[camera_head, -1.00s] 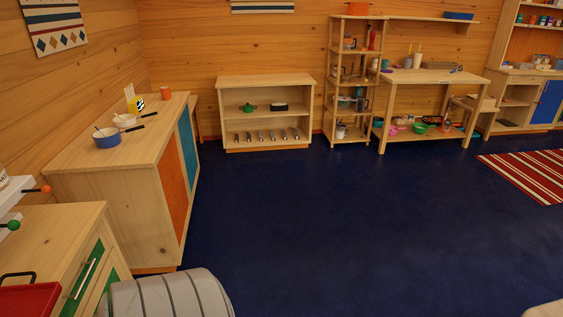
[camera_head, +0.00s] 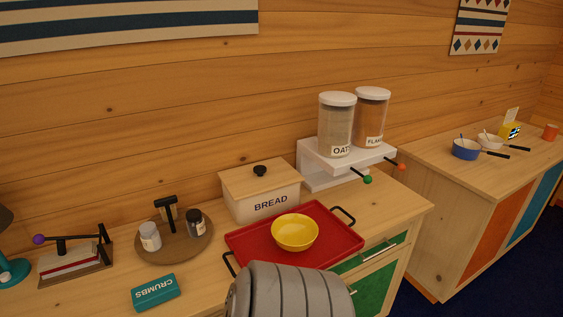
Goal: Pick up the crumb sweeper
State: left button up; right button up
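The crumb sweeper (camera_head: 155,292) is a small teal block with the word CRUMBS in pale letters. It lies on the wooden counter (camera_head: 85,300) near the bottom left of the head view, in front of a round wooden tray and left of a red tray. Nothing covers it. Neither of my grippers shows in the head view; a grey ribbed part of mine fills the bottom middle and hides part of the counter edge.
The red tray (camera_head: 345,243) holds a yellow bowl (camera_head: 295,232). Behind are a bread box (camera_head: 262,204) and a white dispenser stand (camera_head: 322,177) with two jars. The round wooden tray (camera_head: 174,248) carries two small jars. A lever device (camera_head: 76,258) stands left.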

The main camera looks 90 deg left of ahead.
aim_at(145, 297)
jog(key=u, duration=3.75)
